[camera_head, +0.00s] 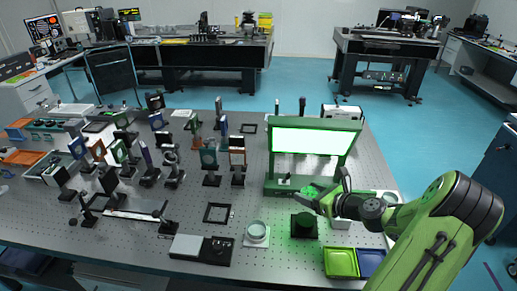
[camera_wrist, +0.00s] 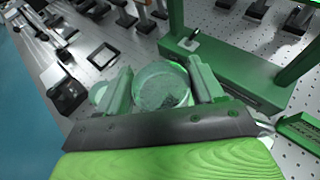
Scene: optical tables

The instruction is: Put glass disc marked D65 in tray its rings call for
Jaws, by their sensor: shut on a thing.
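My gripper (camera_head: 318,194) is shut on a round glass disc (camera_head: 309,192) in front of the lit panel. In the wrist view the disc (camera_wrist: 162,86) sits between the two fingers (camera_wrist: 162,92), clear with a pale greenish rim. No D65 mark or rings can be read on it. A green tray (camera_head: 341,263) and a blue tray (camera_head: 371,262) stand side by side at the table's front edge, below my gripper in the picture. Both look empty.
A bright panel (camera_head: 313,143) stands in a green frame (camera_head: 275,186). A dark round stand (camera_head: 304,226) and a pale ring-shaped holder (camera_head: 257,233) are in front of it. Several mounted optics crowd the left. A flat black-and-white box (camera_head: 187,246) lies at the front.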

